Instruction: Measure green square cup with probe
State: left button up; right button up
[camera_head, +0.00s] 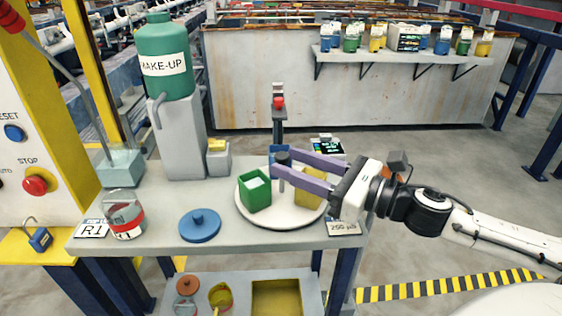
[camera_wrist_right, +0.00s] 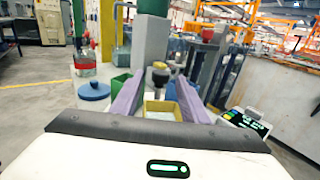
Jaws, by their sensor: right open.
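The green square cup (camera_head: 256,192) stands upright on a round white plate (camera_head: 275,222) on the grey bench, with pale contents inside. It shows partly in the wrist view (camera_wrist_right: 119,82), left of my fingers. A yellow cup (camera_head: 309,195) and a blue cup (camera_head: 280,152) share the plate, partly hidden by my fingers. My right gripper (camera_head: 280,162) is open above the plate, its purple fingers on either side of a black-topped probe (camera_head: 283,158). In the wrist view the probe top (camera_wrist_right: 161,74) sits between the fingertips; contact is unclear. My left gripper is out of view.
A meter with a lit display (camera_head: 328,147) stands behind the plate. A red-topped stand (camera_head: 278,110) rises behind the cups. A blue lid (camera_head: 200,226), a red-banded jar (camera_head: 124,216) and a "250 µS" card (camera_head: 343,228) lie along the bench front. A green make-up bottle (camera_head: 164,55) stands at back left.

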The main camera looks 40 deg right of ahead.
aim_at(281, 159)
jog(key=shift+x, duration=1.6)
jog(key=shift+c, duration=0.2)
grip_shut()
